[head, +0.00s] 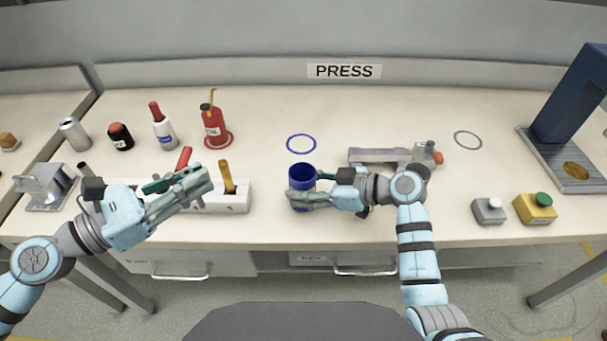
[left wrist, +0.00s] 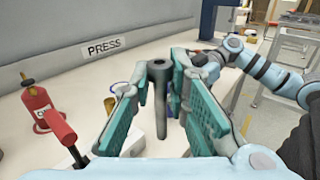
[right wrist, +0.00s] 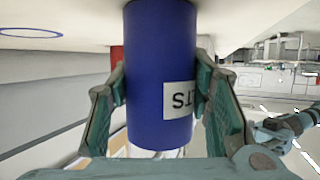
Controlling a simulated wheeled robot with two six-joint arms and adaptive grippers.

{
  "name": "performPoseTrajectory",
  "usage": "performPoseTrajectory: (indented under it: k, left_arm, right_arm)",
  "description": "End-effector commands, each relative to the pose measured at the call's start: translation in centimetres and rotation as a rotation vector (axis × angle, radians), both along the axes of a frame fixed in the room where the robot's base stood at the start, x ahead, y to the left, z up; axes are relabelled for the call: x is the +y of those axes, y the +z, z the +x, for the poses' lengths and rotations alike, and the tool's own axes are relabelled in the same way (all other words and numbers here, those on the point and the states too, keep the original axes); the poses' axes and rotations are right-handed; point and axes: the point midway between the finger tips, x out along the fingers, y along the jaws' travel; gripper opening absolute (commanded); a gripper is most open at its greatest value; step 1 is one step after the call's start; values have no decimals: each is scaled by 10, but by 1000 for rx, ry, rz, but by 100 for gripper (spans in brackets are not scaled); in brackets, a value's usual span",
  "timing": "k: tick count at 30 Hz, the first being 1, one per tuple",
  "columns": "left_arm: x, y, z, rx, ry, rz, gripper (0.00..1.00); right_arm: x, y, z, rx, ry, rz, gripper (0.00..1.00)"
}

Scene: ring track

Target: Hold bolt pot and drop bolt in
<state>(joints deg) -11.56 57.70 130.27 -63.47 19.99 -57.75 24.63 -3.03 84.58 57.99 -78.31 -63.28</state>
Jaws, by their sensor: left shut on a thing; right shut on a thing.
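The blue bolt pot (head: 301,172) is upright with its open mouth up, in front of the blue ring outline on the table. My right gripper (head: 305,188) is shut around its side. The right wrist view shows the pot (right wrist: 160,80) between both fingers, its white label upside down; I cannot tell whether its base touches the table. My left gripper (head: 205,180) is to the left of the pot, above the white block. In the left wrist view the left gripper (left wrist: 170,100) is shut on a dark grey bolt (left wrist: 160,105), head up. The fingers hide the bolt in the head view.
The white block (head: 237,203) holds tools with red and yellow handles, below my left gripper. A red bottle (head: 215,127), several other containers and a grey vice-like piece (head: 45,188) stand left. A grey tool (head: 385,156) lies behind my right arm. Button boxes (head: 535,208) and a blue press (head: 570,115) are right.

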Motion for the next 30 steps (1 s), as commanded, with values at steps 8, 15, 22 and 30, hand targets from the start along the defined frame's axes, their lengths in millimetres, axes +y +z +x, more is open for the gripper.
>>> performPoseTrajectory:
  k: [8,15,22,30]
  left_arm:
    - [-43,59,51,-8,46,-20,0]
    - [-112,63,91,6,-9,-13,0]
    - [-154,12,113,12,-47,-2,0]
    - [-157,-31,116,7,-61,-1,0]
  right_arm:
    - [0,0,0,0,0,0,29]
    - [0,0,0,0,0,0,29]
    - [0,0,0,0,0,-1,29]
    - [0,0,0,0,0,-1,29]
